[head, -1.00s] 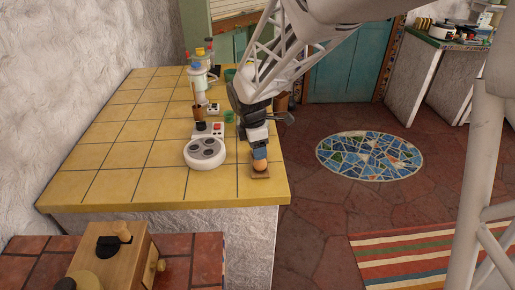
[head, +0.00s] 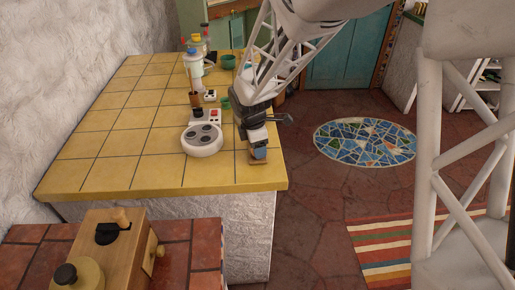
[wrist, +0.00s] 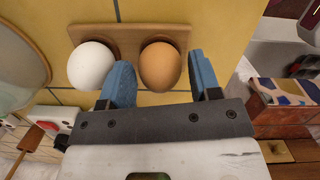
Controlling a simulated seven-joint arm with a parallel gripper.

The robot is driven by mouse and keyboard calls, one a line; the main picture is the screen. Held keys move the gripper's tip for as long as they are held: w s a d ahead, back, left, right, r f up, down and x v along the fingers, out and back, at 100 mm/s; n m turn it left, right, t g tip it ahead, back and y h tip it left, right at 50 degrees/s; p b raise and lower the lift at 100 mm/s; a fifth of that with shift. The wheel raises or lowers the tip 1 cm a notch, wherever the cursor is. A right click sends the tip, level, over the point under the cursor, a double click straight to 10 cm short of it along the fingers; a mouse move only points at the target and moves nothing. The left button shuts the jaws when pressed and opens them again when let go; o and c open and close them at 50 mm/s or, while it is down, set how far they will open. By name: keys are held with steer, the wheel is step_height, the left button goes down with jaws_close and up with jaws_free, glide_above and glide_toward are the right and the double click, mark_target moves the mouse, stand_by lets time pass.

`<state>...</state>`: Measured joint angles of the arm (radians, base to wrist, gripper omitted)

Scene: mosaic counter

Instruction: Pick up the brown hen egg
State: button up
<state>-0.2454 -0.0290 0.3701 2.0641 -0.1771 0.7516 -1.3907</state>
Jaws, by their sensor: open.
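The brown hen egg (wrist: 160,66) sits in a wooden holder (wrist: 120,31) on the yellow tiled counter. A white egg (wrist: 91,66) sits beside it, to its left in the wrist view. My gripper (wrist: 158,80) is open, with its blue fingers on either side of the brown egg; I cannot tell whether they touch it. The left finger stands between the two eggs. In the head view my gripper (head: 258,156) is low near the counter's right edge and hides most of the eggs and holder.
The counter's left side (head: 105,150) is clear.

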steer(key=shift+f, duration=0.55)
steer(key=shift+c, duration=0.4)
steer(key=c, duration=0.4)
